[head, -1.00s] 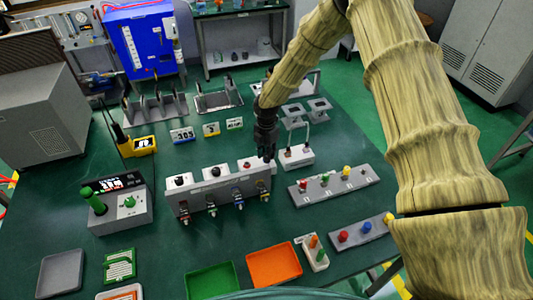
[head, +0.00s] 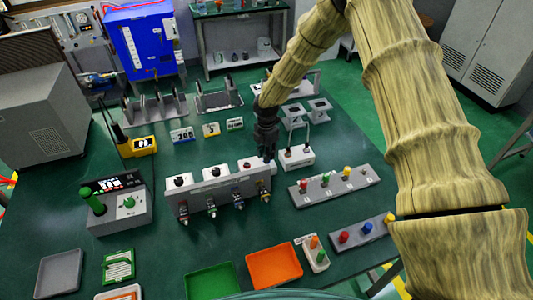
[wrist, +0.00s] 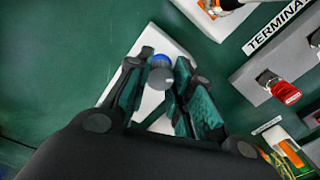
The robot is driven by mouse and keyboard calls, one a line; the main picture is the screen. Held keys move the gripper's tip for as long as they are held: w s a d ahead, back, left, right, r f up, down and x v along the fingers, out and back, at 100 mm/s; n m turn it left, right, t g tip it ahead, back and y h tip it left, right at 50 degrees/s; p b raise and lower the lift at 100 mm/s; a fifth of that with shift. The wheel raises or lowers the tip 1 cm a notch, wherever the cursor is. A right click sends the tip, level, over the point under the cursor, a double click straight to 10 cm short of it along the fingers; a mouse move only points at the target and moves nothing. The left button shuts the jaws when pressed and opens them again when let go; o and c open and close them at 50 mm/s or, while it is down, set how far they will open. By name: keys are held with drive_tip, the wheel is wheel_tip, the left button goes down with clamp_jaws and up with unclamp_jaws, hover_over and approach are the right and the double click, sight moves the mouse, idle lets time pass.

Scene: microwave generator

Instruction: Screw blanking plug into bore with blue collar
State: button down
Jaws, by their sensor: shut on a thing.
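My gripper (wrist: 160,88) is shut on a small grey round blanking plug (wrist: 161,77) in the wrist view. A blue collar (wrist: 160,59) shows directly behind the plug, on the pale block (wrist: 150,103). The plug overlaps the collar in this view; I cannot tell how deep it sits in the bore, which is hidden. In the head view my gripper (head: 266,151) points down at the right end of the grey-white block (head: 222,189), where the plug and collar are hidden.
A white box with two posts (head: 297,157) stands close right of my gripper. A grey strip with coloured plugs (head: 318,190) lies further right. Green (head: 212,282) and orange (head: 273,266) trays lie in front. Several knobs and coloured fittings project from the block.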

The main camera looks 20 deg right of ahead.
idle(0.8)
drive_tip(key=c, duration=1.2)
unclamp_jaws()
drive_tip(key=shift+r, duration=0.15)
wheel_tip(320, 180, up, 12)
